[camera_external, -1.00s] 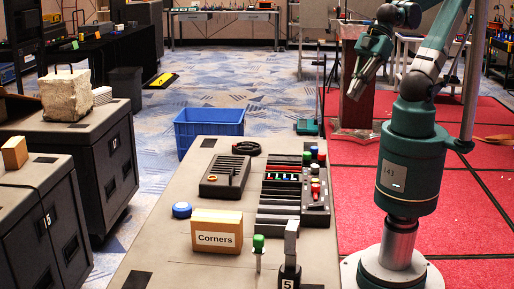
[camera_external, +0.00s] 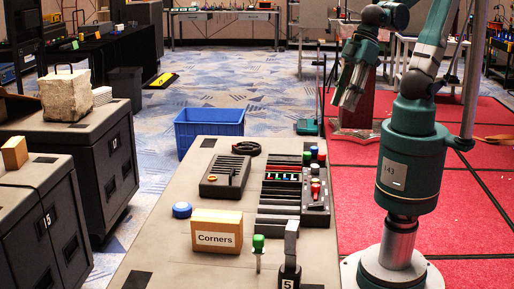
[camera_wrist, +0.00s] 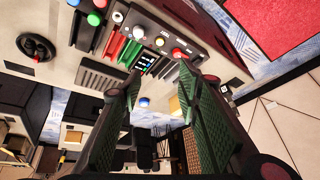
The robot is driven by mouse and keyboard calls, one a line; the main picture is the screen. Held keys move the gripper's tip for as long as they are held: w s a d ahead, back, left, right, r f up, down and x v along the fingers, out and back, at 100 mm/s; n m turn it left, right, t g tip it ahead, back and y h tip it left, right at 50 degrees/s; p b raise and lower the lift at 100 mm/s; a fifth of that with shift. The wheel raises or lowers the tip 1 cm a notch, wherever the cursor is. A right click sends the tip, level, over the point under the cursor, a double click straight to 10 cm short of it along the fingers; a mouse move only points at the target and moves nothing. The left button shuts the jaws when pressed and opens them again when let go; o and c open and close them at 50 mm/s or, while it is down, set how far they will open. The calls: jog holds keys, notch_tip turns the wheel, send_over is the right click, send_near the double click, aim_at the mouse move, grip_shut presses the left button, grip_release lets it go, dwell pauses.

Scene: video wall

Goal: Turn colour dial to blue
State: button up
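My gripper (camera_external: 345,102) hangs in the air above and beyond the right side of the table, clear of everything. In the wrist view, its two green fingers are spread with an empty gap (camera_wrist: 158,72) between them. On the table is a control panel (camera_external: 320,212) with several coloured knobs: a blue one (camera_external: 313,149), a green one (camera_external: 307,159) and a red one (camera_external: 315,186).
A wooden block labelled Corners (camera_external: 216,239), a blue disc (camera_external: 182,209), a green-topped stick (camera_external: 258,243) and an upright black tool marked 5 (camera_external: 290,262) stand toward the front. A blue bin (camera_external: 209,128) stands behind the table. The table's left side (camera_external: 155,235) is mostly bare.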

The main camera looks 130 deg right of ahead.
notch_tip(320, 180, down, 3)
jog(key=w+d+m+g, duration=0.1)
jog(key=w+m, duration=0.1)
jog(key=m+g+p, duration=0.2)
jog(key=m+g, duration=0.2)
jog(key=m, duration=0.1)
send_over(314, 166)
jog(key=shift+s+f, duration=0.1)
jog(key=shift+f, duration=5.95)
jog(key=shift+f, duration=0.1)
jog(key=shift+f+b, duration=0.95)
jog(key=shift+f, duration=2.8)
jog(key=c, duration=0.9)
